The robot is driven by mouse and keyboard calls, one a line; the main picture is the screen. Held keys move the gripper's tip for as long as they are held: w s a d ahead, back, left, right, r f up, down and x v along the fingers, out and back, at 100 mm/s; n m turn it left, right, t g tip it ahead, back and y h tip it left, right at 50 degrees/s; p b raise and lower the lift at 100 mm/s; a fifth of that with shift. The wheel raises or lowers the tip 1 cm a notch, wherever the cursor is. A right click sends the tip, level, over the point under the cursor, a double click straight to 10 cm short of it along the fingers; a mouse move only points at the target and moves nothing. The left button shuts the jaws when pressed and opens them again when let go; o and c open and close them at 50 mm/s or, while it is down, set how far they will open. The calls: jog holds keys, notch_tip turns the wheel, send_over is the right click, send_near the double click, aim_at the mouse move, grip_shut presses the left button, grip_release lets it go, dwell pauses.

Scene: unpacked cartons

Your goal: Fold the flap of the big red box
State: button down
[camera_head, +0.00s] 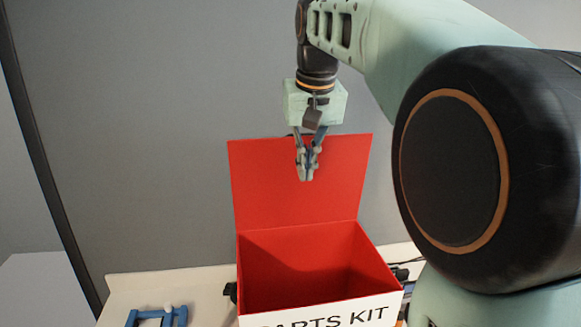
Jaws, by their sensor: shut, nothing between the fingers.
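A big red box (375,262) stands on a white table, its open top facing up. Its front face is white with the lettering "PARTS KIT". Its red flap (265,190) stands upright at the back edge of the opening. My gripper (306,178) is shut and empty. It points down and appears in front of the upper part of the flap, above the box opening. I cannot tell whether it touches the flap. The inside of the box looks empty as far as it shows; its lower part is cut off by the picture edge.
The white table (135,285) has a blue object (160,316) at the front left. Dark items partly show beside the box on the right (403,272) and left. A grey wall (130,130) stands behind. My arm covers the right side of the view.

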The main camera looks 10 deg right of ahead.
jog(key=w+p, duration=0.7)
jog(key=w+p+v, duration=0.1)
jog(key=p+v, duration=0.5)
jog(key=v, duration=0.3)
jog(key=shift+r+p, duration=0.35)
jog(key=shift+r, duration=0.15)
